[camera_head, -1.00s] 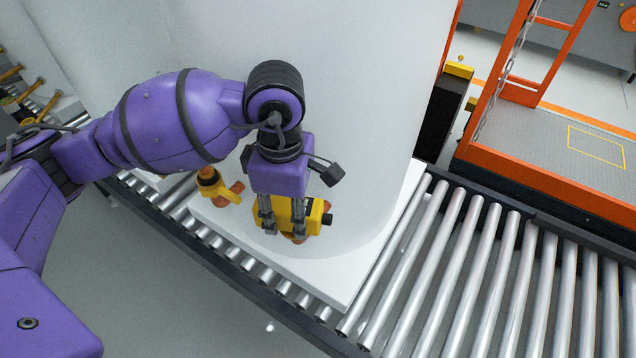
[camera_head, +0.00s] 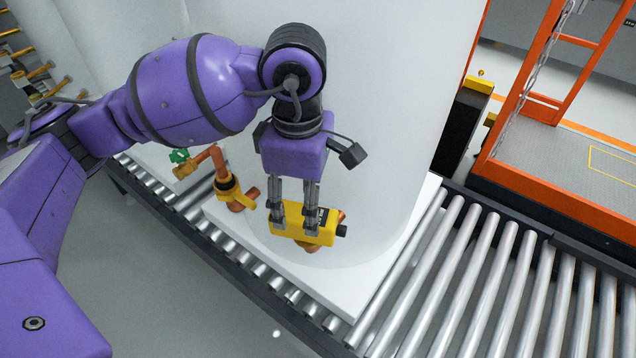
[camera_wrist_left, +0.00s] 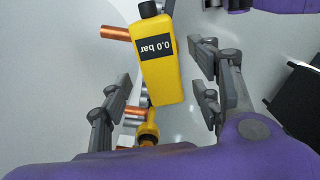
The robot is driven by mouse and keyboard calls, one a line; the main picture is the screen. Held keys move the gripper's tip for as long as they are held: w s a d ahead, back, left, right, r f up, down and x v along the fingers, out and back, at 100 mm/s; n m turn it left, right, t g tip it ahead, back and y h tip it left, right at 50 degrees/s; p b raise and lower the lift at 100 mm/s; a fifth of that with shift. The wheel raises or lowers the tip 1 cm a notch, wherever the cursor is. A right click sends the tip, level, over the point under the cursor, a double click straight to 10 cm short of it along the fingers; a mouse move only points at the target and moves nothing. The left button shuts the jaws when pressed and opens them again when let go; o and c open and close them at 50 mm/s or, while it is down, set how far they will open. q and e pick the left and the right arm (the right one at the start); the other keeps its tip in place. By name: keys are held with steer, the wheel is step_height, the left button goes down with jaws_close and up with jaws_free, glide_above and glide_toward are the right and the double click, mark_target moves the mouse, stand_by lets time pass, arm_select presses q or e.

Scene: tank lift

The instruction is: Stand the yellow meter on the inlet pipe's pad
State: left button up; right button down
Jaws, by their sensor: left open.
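The yellow meter (camera_head: 325,232) has a dark display and a black end cap. It sits in front of the white tank, with copper pipe (camera_head: 312,248) showing just below it; the contact between them is hidden. The wrist view shows the meter (camera_wrist_left: 162,75) with its display reading 0.0 bar, upside down. My left gripper (camera_head: 296,226) is open, its fingers reaching down around the meter. In the wrist view the left gripper (camera_wrist_left: 155,100) has gaps between the meter and both fingers. My right gripper is not in view.
The white tank (camera_head: 390,90) rises close behind, on a white base (camera_head: 347,305) over the roller conveyor (camera_head: 480,270). Left of the meter is a copper pipe with a yellow fitting (camera_head: 230,188) and a green-handled valve (camera_head: 180,157). An orange-railed platform (camera_head: 560,200) stands right.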

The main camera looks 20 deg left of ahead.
mark_target(303, 214)
arm_select(q)
step_height(303, 214, up, 6)
steer(key=shift+r, duration=0.2)
